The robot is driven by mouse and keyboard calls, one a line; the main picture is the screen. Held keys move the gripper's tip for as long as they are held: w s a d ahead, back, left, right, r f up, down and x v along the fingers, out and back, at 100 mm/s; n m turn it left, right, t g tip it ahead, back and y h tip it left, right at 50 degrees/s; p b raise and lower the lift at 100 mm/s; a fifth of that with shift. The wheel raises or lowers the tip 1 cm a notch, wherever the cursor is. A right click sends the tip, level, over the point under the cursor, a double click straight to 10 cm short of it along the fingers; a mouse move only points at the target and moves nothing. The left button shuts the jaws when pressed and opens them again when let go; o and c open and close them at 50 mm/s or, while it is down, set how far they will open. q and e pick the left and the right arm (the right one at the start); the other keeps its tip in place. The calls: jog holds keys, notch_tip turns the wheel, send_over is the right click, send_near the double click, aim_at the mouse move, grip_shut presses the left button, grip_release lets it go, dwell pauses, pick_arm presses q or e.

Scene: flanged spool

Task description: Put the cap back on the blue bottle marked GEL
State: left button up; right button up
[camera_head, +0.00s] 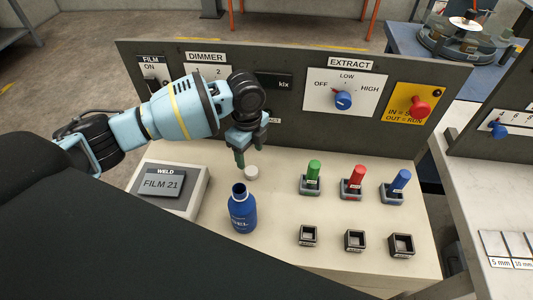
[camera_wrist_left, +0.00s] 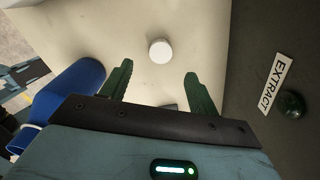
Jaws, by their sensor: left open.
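The blue bottle (camera_head: 242,212) stands upright and uncapped on the light bench, its dark open mouth showing. A round white cap (camera_head: 251,173) lies on the bench just behind the bottle. My left gripper (camera_head: 240,160) is above the bench, beside the cap and behind the bottle. In the left wrist view its two green fingers (camera_wrist_left: 156,88) are apart and empty, with the white cap (camera_wrist_left: 160,50) beyond the gap between them. The blue bottle (camera_wrist_left: 72,90) shows there at the left. My right gripper is not in view.
Green (camera_head: 313,172), red (camera_head: 354,180) and blue (camera_head: 399,183) handled pieces stand in holders at the right, with empty square sockets (camera_head: 355,240) in front. The FILM 21 box (camera_head: 166,186) is at the left. The upright panel (camera_head: 300,118) closes off the back.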

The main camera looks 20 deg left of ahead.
aim_at(251, 170)
pick_arm(q)
jog(key=shift+w, duration=0.2)
jog(key=shift+s, duration=0.2)
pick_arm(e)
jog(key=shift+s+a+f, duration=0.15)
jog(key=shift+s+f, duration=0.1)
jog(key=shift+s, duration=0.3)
pick_arm(q)
notch_tip(251, 170, down, 2)
jog(key=shift+f, duration=0.15)
jog(key=shift+w, duration=0.1)
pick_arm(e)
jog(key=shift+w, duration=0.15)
pick_arm(q)
jog(key=shift+f, duration=0.1)
jog(key=shift+f, duration=0.35)
notch_tip(251, 170, down, 4)
jog(key=shift+f, duration=0.2)
